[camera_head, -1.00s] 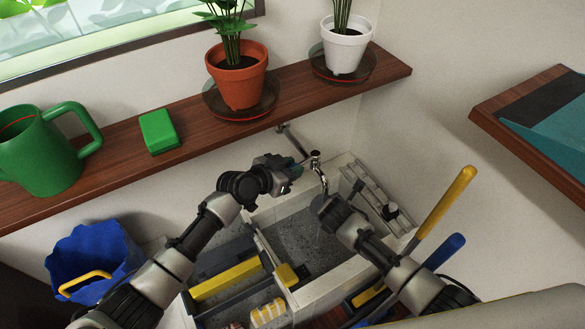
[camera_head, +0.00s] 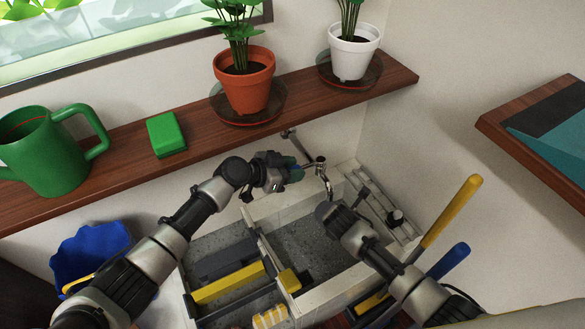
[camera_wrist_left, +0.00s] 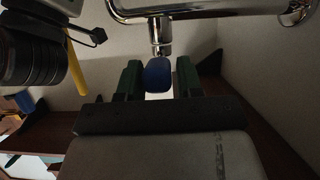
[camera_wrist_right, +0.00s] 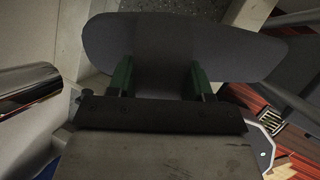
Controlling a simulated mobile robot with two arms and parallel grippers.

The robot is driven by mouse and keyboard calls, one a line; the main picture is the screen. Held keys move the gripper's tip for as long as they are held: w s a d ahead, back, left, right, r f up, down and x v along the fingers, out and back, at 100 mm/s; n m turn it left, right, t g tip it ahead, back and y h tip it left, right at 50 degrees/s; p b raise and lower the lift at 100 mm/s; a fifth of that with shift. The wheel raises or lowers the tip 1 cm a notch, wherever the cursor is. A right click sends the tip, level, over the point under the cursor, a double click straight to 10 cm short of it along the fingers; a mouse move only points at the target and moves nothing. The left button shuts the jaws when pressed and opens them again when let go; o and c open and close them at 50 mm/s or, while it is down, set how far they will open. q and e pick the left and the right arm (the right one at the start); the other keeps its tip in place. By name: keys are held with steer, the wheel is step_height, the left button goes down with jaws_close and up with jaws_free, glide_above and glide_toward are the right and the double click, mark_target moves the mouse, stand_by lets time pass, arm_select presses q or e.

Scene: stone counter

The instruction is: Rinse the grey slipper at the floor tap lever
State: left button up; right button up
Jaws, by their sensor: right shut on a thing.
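The chrome floor tap (camera_head: 320,165) stands over the stone basin. Its blue lever end (camera_wrist_left: 158,75) shows in the left wrist view. My left gripper (camera_head: 297,173) is beside the tap; in the left wrist view its green fingers (camera_wrist_left: 159,80) stand apart, one on each side of the blue lever end, with narrow gaps visible. My right gripper (camera_wrist_right: 162,78) is shut on the grey slipper (camera_wrist_right: 150,40), which lies across its fingertips in the right wrist view. In the head view my right arm hides most of the slipper, near the tap's spout over the basin.
The basin (camera_head: 315,240) has a side compartment with yellow-topped pieces (camera_head: 228,283). A blue bucket (camera_head: 90,255) stands left. Yellow and blue handles (camera_head: 450,212) rise at right. The wooden shelf (camera_head: 300,110) above holds a green watering can (camera_head: 45,155), a green block (camera_head: 166,134) and potted plants.

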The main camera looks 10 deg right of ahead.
arm_select(q)
steer(key=shift+o, duration=1.1)
steer(key=shift+a, duration=0.1)
steer(key=shift+a+r, duration=0.1)
steer(key=shift+a, duration=0.1)
steer(key=s+a+r, duration=0.1)
steer(key=s+a, duration=0.2)
steer(key=a, duration=0.4)
steer(key=s+a, duration=0.3)
steer(key=a, duration=0.5)
steer(key=shift+r, duration=0.35)
steer(key=shift+r, duration=0.1)
